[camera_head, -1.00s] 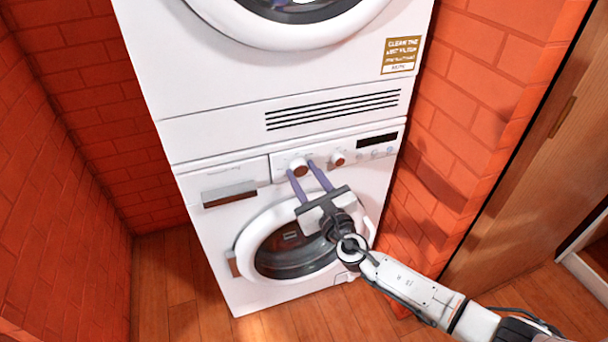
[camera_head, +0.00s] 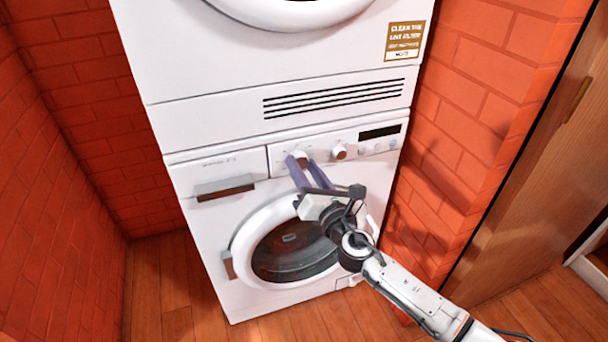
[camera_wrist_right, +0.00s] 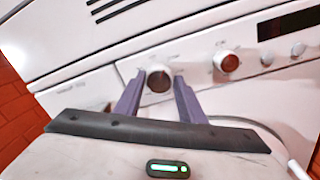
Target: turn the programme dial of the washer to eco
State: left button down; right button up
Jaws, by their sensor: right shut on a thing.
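The washer (camera_head: 205,215) is the lower white machine, with a round door (camera_head: 290,250). Its panel carries two knobs with brown faces. My right gripper (camera_head: 301,160) is shut on the left knob (camera_head: 299,157), one purple finger on each side. In the right wrist view this knob (camera_wrist_right: 159,79) sits between the fingertips, and its face partly shows. The second knob (camera_head: 339,151) stands free to the right; it also shows in the right wrist view (camera_wrist_right: 227,63). The labels around the knobs are too small to read. My left gripper is not in view.
A white dryer (camera_head: 200,70) with a vent grille stands on top of the washer. A detergent drawer (camera_head: 223,187) is left of the knobs, a dark display (camera_head: 380,132) to the right. Brick walls (camera_head: 470,110) flank the machines; wooden floor lies in front.

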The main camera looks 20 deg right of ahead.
jog(key=shift+f+m+b, duration=0.2)
jog(key=shift+m+b, duration=0.3)
jog(key=shift+m, duration=0.5)
jog(key=shift+m+b, duration=0.45)
jog(key=shift+m, duration=0.55)
jog(key=m+b, duration=0.1)
jog(key=m, duration=0.2)
jog(key=shift+m+h, duration=0.3)
jog(key=shift+m+b, duration=0.35)
jog(key=shift+m, duration=0.55)
jog(key=shift+r+m, duration=0.1)
jog(key=shift+m, duration=0.5)
jog(key=o, duration=1)
jog(key=shift+o, duration=0.2)
jog(key=shift+s, duration=0.1)
